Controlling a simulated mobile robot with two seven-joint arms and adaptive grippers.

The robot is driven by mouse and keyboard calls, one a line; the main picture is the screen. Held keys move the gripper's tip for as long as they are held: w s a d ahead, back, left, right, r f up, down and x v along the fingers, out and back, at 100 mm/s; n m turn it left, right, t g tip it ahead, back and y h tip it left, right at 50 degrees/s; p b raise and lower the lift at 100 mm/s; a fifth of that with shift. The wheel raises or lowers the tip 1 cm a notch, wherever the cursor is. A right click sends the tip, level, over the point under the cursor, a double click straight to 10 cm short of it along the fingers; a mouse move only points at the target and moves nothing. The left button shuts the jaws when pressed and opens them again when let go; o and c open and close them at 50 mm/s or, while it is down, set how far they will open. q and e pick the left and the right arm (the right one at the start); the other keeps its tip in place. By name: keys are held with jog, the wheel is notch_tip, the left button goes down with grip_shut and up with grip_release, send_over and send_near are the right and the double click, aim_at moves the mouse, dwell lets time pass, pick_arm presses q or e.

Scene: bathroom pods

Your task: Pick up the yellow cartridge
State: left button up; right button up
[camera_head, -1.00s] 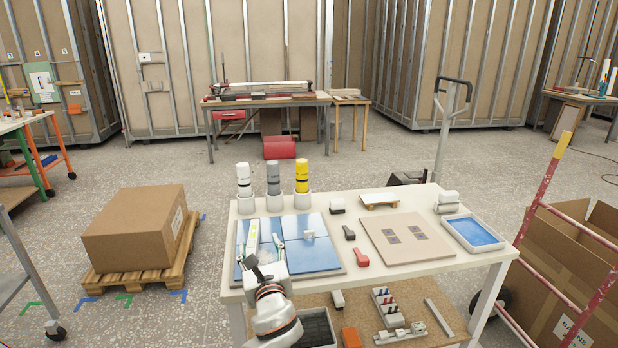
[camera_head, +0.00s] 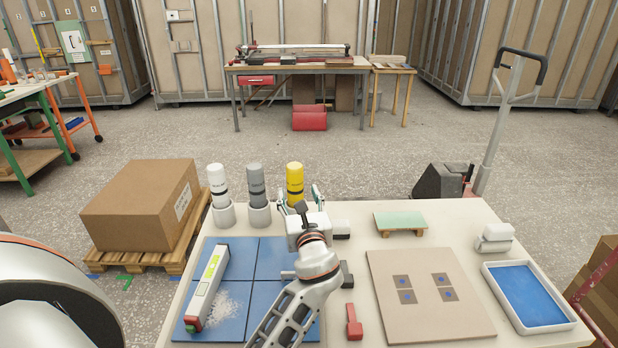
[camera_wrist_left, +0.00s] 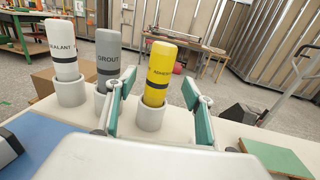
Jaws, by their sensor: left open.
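The yellow cartridge (camera_head: 295,181) with a black band stands upright in a round white holder at the back of the table, rightmost of three cartridges. In the left wrist view the yellow cartridge (camera_wrist_left: 159,72) shows between the two fingers, its lower end inside the holder (camera_wrist_left: 150,117). My left gripper (camera_head: 301,196) is open, just in front of the cartridge; it also shows in the left wrist view (camera_wrist_left: 158,95), with teal finger pads on either side. I cannot tell whether a finger touches the cartridge. My right gripper is not in view.
A grey cartridge (camera_head: 256,186) and a white cartridge (camera_head: 218,184) stand in holders to the left. Blue tiles (camera_head: 265,262) with a level (camera_head: 208,285) lie in front. A beige board (camera_head: 425,290), green-topped piece (camera_head: 400,221) and blue tray (camera_head: 527,295) are on the right.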

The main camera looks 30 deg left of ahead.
aim_at(296, 183)
pick_arm(q)
jog(key=shift+w, duration=0.3)
jog(key=shift+w+a+r, duration=0.15)
jog(key=shift+w+a, duration=0.35)
jog(key=shift+a, duration=0.05)
jog(key=shift+x, duration=3)
grip_shut()
